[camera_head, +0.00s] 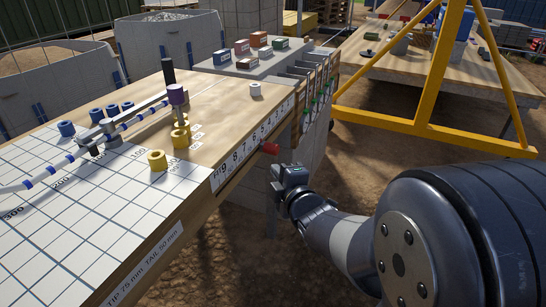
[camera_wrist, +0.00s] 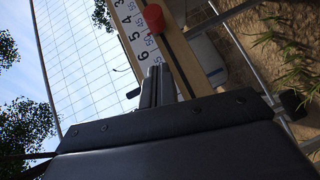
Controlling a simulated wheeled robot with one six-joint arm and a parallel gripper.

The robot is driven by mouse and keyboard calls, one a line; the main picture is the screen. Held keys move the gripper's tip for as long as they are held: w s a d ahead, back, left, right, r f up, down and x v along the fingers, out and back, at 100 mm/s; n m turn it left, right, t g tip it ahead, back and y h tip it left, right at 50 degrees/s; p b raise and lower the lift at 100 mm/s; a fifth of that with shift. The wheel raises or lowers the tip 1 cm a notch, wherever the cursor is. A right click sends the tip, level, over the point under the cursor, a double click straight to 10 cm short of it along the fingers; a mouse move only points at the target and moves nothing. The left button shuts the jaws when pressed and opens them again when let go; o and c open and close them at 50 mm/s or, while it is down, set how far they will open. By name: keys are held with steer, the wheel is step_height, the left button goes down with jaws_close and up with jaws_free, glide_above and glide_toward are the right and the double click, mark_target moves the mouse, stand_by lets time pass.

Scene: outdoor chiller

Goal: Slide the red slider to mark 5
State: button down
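The red slider (camera_head: 270,148) is a short red knob on the front edge of the wooden table, just below a white number scale (camera_head: 245,152). In the wrist view the red slider (camera_wrist: 172,20) stands beside the scale (camera_wrist: 135,30), near the printed 4 and 5; its exact mark cannot be told from this slant. My gripper (camera_head: 279,178) is just below and in front of the slider, apart from it. In the wrist view my gripper (camera_wrist: 158,72) has its fingers close together, with nothing seen between them.
Small coloured blocks (camera_head: 258,38) stand at the back. A yellow frame (camera_head: 432,135) rises at the right. Bare ground lies below the edge.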

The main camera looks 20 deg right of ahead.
steer(key=b, duration=0.1)
glide_toward(273, 150)
steer(key=w+a, duration=0.4)
steer(key=shift+w+d+f, duration=0.25)
steer(key=shift+w+d, duration=0.1)
steer(key=shift+d, duration=0.1)
steer(key=shift+w+d+f, duration=0.25)
steer(key=shift+w+d, duration=0.05)
steer(key=shift+d, duration=0.15)
steer(key=shift+w+d+f, duration=0.1)
steer(key=shift+w+d, duration=0.25)
steer(key=shift+w, duration=0.15)
steer(key=shift+b, duration=0.3)
steer(key=shift+w+d, duration=0.5)
steer(key=shift+w, duration=0.05)
steer(key=shift+s+a, duration=0.1)
